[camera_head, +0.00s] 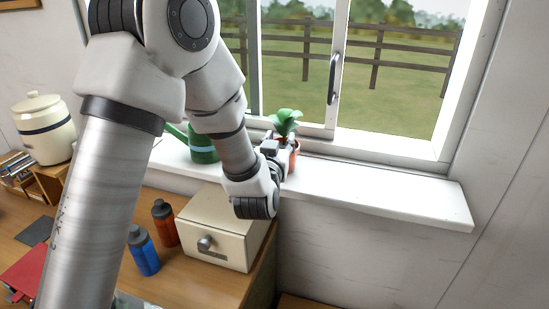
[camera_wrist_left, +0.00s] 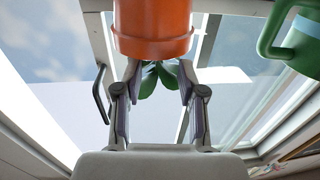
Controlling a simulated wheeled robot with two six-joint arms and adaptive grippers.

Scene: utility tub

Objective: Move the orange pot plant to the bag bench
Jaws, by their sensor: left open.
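The orange pot plant, with green leaves (camera_head: 285,121) and an orange pot (camera_head: 295,157), stands on the white windowsill (camera_head: 385,196). My left gripper (camera_head: 278,149) is at the plant, partly covering the pot. In the left wrist view the orange pot (camera_wrist_left: 152,30) is at the top, upside down, with the leaves (camera_wrist_left: 158,82) below it. The open fingers (camera_wrist_left: 159,68) of my left gripper show on either side of the leaves, with their tips near the pot's rim. I cannot tell whether they touch it. My right gripper is out of view. I cannot make out a bag bench.
A green watering can (camera_head: 203,148) stands left of the plant, and shows in the left wrist view (camera_wrist_left: 298,45). Below the sill are a cream box (camera_head: 222,230), a blue bottle (camera_head: 143,252) and a red bottle (camera_head: 164,224). The sill's right part is clear.

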